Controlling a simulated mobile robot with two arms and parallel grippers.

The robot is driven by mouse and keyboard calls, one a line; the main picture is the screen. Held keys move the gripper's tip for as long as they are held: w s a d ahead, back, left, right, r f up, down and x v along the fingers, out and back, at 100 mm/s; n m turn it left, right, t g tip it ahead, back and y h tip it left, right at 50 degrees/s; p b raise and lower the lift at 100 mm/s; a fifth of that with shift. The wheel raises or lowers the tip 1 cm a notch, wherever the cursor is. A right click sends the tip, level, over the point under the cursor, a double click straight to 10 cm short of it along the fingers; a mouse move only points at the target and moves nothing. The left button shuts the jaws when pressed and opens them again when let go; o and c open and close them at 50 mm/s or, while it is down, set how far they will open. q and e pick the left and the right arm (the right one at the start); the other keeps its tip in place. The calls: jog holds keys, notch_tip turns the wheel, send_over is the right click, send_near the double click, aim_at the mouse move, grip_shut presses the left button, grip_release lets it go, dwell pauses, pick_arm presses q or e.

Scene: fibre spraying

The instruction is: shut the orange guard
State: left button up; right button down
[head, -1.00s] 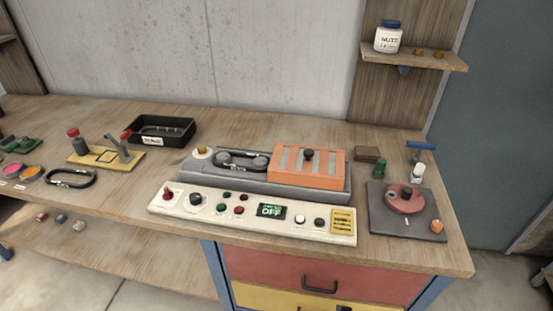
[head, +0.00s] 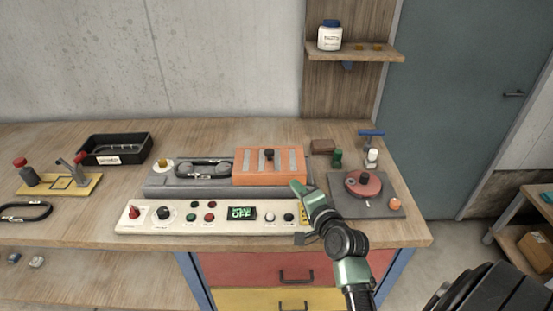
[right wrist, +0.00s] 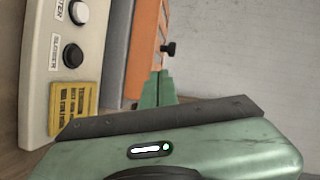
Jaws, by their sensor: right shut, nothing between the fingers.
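The orange guard (head: 268,168) sits over the right part of the grey machine bed (head: 200,190), with a dark knob (head: 269,154) on top. A black oval part (head: 204,169) lies uncovered on the bed to its left. My right gripper (head: 297,187) is shut and empty by the guard's lower right corner; I cannot tell whether it touches. In the right wrist view the gripper tips (right wrist: 160,78) point along the guard's orange side (right wrist: 146,40), and the guard's knob (right wrist: 169,49) shows beyond. My left gripper is not in view.
A cream control panel (head: 180,217) with a display reading OFF (head: 241,213) runs along the front. A dark plate with a red disc (head: 363,183) stands to the right. A black tray (head: 115,149) and yellow fixture (head: 60,184) are left. A shelf (head: 355,52) hangs behind.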

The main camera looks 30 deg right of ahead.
aim_at(279, 167)
jog(key=w+d+m, duration=0.1)
jog(key=w, duration=0.2)
jog(key=w+d+h+p, duration=0.1)
jog(key=w+d, duration=0.1)
jog(key=w, duration=0.1)
jog(key=w+d+m, duration=0.1)
jog(key=w, duration=0.2)
jog(key=shift+w+d+r+m+t+h+p, duration=0.15)
jog(key=shift+d+r+m+t+h+p, duration=0.15)
jog(key=shift+d+r+t+p, duration=0.1)
jog(key=w, duration=0.1)
jog(key=w+a, duration=0.1)
jog(key=w+p, duration=0.1)
jog(key=shift+w+a+f, duration=0.1)
jog(key=shift+a+f, duration=0.05)
jog(key=shift+f, duration=0.15)
jog(key=shift+w+a+f, duration=0.15)
jog(key=shift+w+a, duration=0.25)
jog(key=shift+w, duration=0.05)
